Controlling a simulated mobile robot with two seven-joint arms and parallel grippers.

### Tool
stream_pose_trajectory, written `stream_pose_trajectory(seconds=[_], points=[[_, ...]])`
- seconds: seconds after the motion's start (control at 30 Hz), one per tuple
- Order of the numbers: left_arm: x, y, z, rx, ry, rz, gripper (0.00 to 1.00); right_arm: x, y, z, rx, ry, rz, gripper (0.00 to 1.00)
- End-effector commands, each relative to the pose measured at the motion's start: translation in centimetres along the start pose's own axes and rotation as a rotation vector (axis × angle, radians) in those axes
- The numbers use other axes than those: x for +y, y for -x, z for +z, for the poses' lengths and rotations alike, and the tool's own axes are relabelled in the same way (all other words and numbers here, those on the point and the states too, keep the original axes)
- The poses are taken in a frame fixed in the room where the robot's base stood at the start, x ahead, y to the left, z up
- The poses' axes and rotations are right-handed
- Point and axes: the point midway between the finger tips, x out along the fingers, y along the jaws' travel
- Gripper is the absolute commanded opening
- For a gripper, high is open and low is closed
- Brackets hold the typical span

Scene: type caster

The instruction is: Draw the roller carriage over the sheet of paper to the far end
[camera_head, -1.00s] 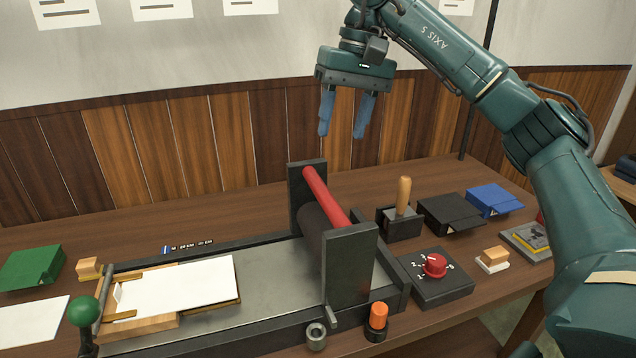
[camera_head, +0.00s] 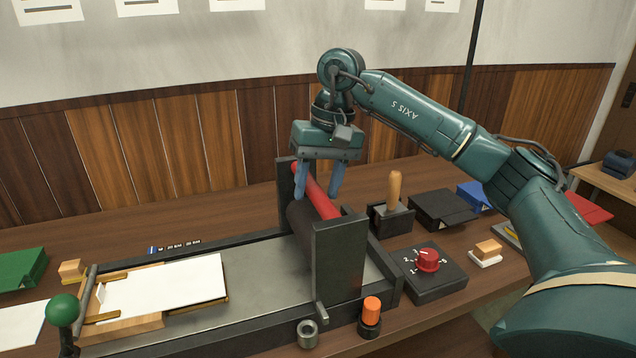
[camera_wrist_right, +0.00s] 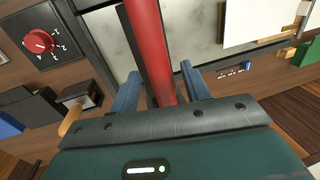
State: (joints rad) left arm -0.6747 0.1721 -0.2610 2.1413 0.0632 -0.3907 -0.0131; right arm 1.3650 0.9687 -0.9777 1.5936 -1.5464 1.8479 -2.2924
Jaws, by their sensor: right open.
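The roller carriage (camera_head: 339,262) stands across the press bed (camera_head: 250,310), toward the bed's right end. It has two dark side plates and a red bar (camera_head: 325,204) above a dark roller. The white sheet of paper (camera_head: 165,285) lies at the bed's left part, left of the carriage. My right gripper (camera_head: 318,193) is open, its blue fingers pointing down on either side of the red bar. In the right wrist view the bar (camera_wrist_right: 150,45) runs between the two fingers (camera_wrist_right: 160,95), with gaps showing. Whether they touch it I cannot tell. My left gripper is not visible.
A green-knobbed lever (camera_head: 63,310) stands at the bed's left end. Black and blue boxes stand farther right.

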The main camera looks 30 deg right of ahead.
Motion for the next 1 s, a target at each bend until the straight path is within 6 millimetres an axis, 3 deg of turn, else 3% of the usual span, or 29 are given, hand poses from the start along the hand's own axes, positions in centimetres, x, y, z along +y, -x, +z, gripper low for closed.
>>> stream_pose_trajectory(seconds=[0.17,0.7,1.0], points=[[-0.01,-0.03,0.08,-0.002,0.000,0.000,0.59,0.01,0.00,0.00,0.000,0.000,0.000,0.45],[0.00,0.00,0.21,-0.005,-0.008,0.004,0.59,0.01,0.03,0.00,-0.001,0.000,0.000,0.01],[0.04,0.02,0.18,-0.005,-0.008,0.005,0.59,-0.05,0.05,-0.04,-0.001,0.000,0.000,0.00]])
